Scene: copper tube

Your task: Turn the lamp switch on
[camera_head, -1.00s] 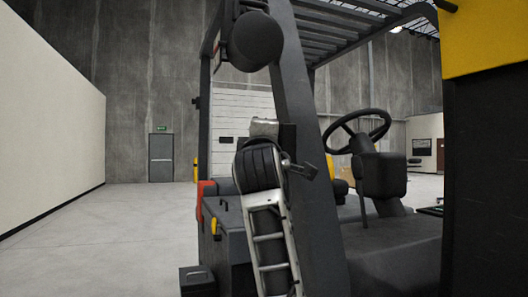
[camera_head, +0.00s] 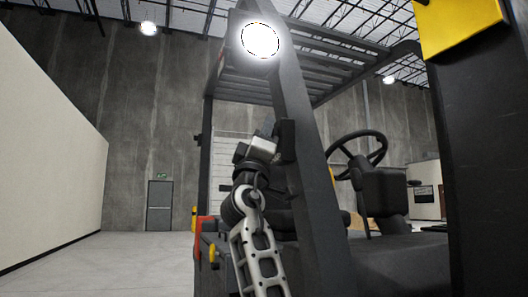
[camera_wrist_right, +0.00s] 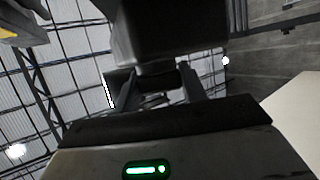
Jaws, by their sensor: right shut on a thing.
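The lamp (camera_head: 261,40) is a round headlight high on the forklift's dark front pillar, and it glows bright white. A small dark box (camera_head: 287,140), which looks like the switch housing, sits on the pillar below it. My right gripper (camera_head: 276,143) is up against this box from the left. In the right wrist view a dark block (camera_wrist_right: 165,30) fills the top, and the gripper's two fingers (camera_wrist_right: 157,80) reach up to its underside. They are shut on a small part there, which looks like the switch and is mostly hidden. My left gripper is not in view.
The forklift's pillar (camera_head: 310,170) stands right beside my right arm. The steering wheel (camera_head: 357,150) and seat area lie behind it to the right. A yellow and black structure (camera_head: 465,150) closes the right side. Open floor (camera_head: 130,262) lies to the left.

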